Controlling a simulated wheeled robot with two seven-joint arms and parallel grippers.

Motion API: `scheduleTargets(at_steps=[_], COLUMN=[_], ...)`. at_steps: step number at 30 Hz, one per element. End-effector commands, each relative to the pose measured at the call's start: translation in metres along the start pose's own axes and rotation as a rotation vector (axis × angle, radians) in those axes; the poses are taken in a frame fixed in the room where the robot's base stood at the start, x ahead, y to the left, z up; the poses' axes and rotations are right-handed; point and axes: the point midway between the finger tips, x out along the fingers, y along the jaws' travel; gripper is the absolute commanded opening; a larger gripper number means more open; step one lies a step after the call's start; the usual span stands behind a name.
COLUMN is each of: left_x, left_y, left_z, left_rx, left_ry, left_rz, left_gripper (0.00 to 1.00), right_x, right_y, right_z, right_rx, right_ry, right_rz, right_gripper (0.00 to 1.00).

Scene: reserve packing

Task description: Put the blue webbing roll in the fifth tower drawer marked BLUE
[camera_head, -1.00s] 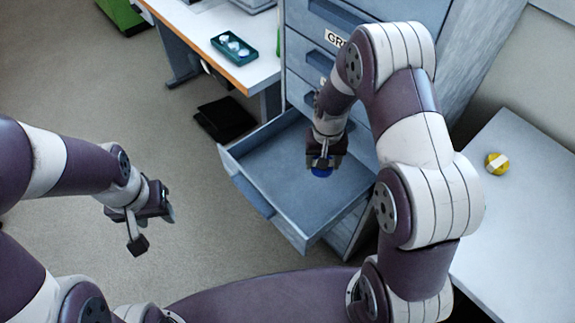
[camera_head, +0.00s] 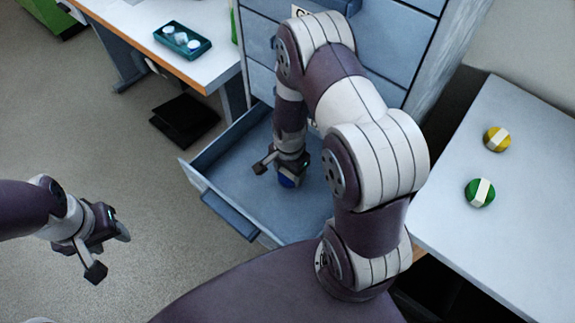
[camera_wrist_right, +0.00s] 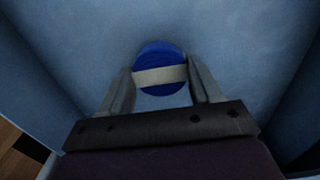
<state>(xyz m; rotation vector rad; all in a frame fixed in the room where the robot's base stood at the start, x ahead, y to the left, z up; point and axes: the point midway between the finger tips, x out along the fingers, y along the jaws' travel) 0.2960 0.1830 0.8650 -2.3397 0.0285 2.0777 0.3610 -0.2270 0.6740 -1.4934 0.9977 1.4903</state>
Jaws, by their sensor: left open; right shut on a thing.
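The blue webbing roll (camera_head: 288,182) shows below my right gripper (camera_head: 287,170) in the head view. In the right wrist view the roll (camera_wrist_right: 159,70), blue with a pale band, sits between the fingers of my right gripper (camera_wrist_right: 160,92), which is shut on it. Both are inside the open tower drawer (camera_head: 228,182), low over its floor; I cannot tell whether the roll touches the floor. The drawer's marking is not visible. My left gripper (camera_head: 110,248) is open and empty, over the carpet at the left.
The drawer tower (camera_head: 395,40) stands behind my right arm. A white table at the right (camera_head: 520,190) holds a yellow roll (camera_head: 497,139) and a green roll (camera_head: 480,193). A desk (camera_head: 150,20) at upper left bears a green tray (camera_head: 182,40). A black object (camera_head: 185,122) lies on the floor.

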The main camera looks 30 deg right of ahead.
Motion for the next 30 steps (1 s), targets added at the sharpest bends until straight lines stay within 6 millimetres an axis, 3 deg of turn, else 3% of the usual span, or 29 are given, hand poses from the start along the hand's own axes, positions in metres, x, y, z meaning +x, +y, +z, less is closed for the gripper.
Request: scheduleTargets(at_steps=[4,6,17,18,20,30], left_x=[0.002,0.004,0.006,0.005,0.005,0.001], left_y=[0.000,0.000,0.000,0.000,0.000,0.000], left_z=[0.000,0.001,0.001,0.001,0.001,0.000], left_rx=[0.000,0.000,0.000,0.000,0.000,0.000], left_ry=[0.000,0.000,0.000,0.000,0.000,0.000], left_rz=[0.000,0.000,0.000,0.000,0.000,0.000], left_gripper=[0.47,0.47,0.47,0.47,0.47,0.47], right_x=[0.003,0.011,0.015,0.015,0.015,0.007], right_y=[-0.020,-0.018,-0.019,-0.019,-0.019,-0.019], right_z=[-0.019,-0.018,-0.018,-0.018,-0.018,-0.018], right_rx=[0.001,0.000,0.000,0.000,0.000,0.000], right_ry=[0.000,-0.001,0.000,0.000,0.000,0.001], right_rz=[0.000,0.002,0.000,0.000,0.000,-0.001], right_gripper=[0.33,0.33,0.33,0.70,0.89,0.89])
